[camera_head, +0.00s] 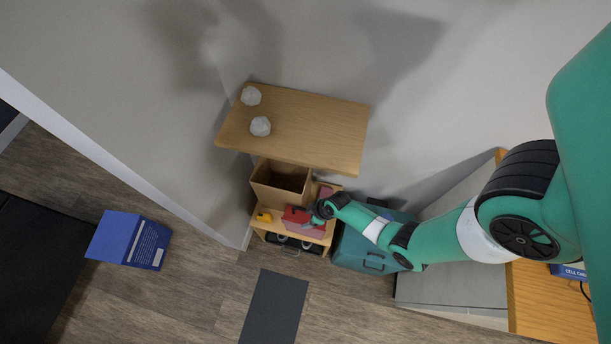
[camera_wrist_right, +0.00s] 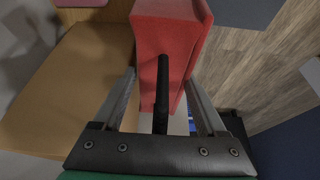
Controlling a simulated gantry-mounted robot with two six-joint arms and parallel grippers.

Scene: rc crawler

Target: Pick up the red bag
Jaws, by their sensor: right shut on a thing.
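The red bag (camera_head: 296,214) is at the lower shelf in the head view. In the right wrist view the red bag (camera_wrist_right: 172,42) is a boxy red shape with a dark bar or strap (camera_wrist_right: 162,90) running along its near side. My right gripper (camera_head: 314,214) reaches in from the right and is at the bag. In the wrist view its two fingers (camera_wrist_right: 160,84) lie on either side of the bag's near end, shut on it. Whether the bag still touches the shelf cannot be told. My left gripper is not in view.
A teal case (camera_head: 362,255) stands right. A blue box (camera_head: 130,240) lies left on the floor.

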